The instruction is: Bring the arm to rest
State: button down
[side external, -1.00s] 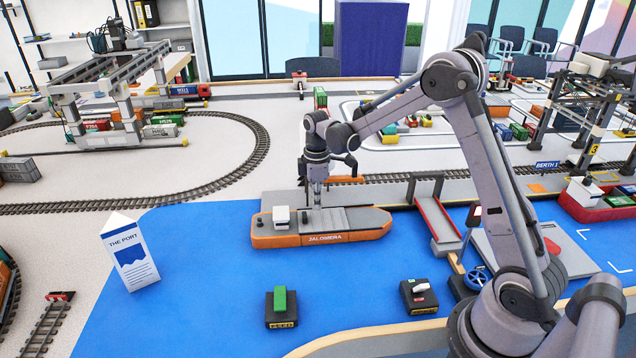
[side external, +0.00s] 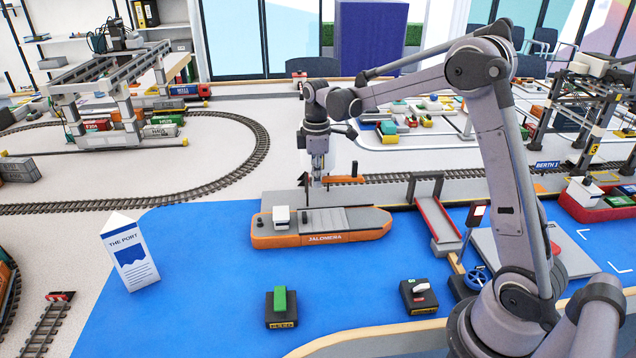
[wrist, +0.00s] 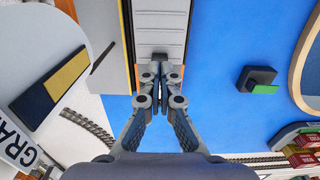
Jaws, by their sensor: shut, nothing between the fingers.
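My gripper (side external: 317,180) is shut and empty. In the side external view it points down and hangs above the orange ship Jalomera (side external: 285,240), apart from its deck. In the wrist view my gripper (wrist: 160,105) shows its fingers together over the grey deck of the ship (wrist: 160,35). The ship lies on the blue water surface along the grey quay.
A gantry crane (side external: 105,85) is at the back left and another crane (side external: 590,110) at the right. A white sign (side external: 130,255) stands at the left.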

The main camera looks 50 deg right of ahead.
jog(key=s+a+r+m+t, duration=0.3)
jog(key=s+a+r+m, duration=0.1)
jog(key=s+a+r, duration=0.4)
jog(key=s+a+f+m+t, duration=0.1)
jog(key=s+a+m+t, duration=0.3)
jog(key=s, duration=0.8)
jog(key=shift+a+f+m, duration=0.25)
jog(key=shift+f+m, duration=0.15)
jog(key=shift+m, duration=0.2)
